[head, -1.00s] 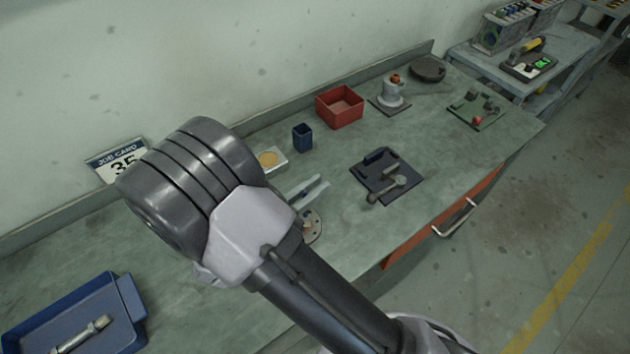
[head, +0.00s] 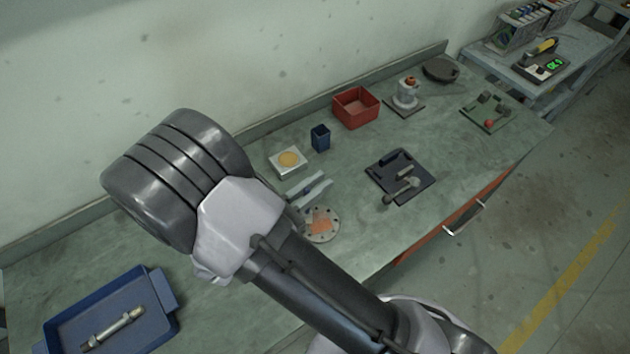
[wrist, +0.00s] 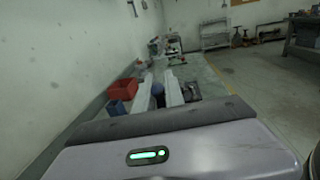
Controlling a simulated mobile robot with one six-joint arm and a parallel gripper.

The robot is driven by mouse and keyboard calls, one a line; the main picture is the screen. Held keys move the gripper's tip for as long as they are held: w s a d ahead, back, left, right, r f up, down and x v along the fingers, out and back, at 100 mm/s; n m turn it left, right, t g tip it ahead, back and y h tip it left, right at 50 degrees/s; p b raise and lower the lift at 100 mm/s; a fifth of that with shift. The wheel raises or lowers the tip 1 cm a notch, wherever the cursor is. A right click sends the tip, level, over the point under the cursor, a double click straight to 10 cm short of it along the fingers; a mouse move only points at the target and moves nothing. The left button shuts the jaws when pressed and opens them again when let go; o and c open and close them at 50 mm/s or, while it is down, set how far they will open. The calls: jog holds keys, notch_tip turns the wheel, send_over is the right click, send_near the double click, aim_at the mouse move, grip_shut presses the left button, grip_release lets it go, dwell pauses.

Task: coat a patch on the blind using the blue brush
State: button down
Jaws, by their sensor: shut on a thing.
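My gripper (head: 312,189) is shut on the blue brush (wrist: 157,89). In the wrist view the brush's rounded blue part shows between the two pale fingers; its bristles cannot be made out. In the head view only a small dark bit shows between the fingers. The blind (head: 333,232), a round grey disc with holes near its rim, lies on the bench just below the gripper in the picture. An orange-pink patch (head: 321,221) shows on its face. My wrist hides part of its left side. I cannot tell whether the brush touches it.
A white square dish with a yellow disc (head: 288,160) and a dark blue cup (head: 320,138) stand behind the gripper. A red bin (head: 356,108) is farther back. A dark tray with tools (head: 420,177) lies right, a blue tray with a bolt (head: 160,325) front left.

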jog(key=shift+r+p, duration=1.45)
jog(key=shift+r, duration=0.25)
jog(key=shift+d+r, duration=0.1)
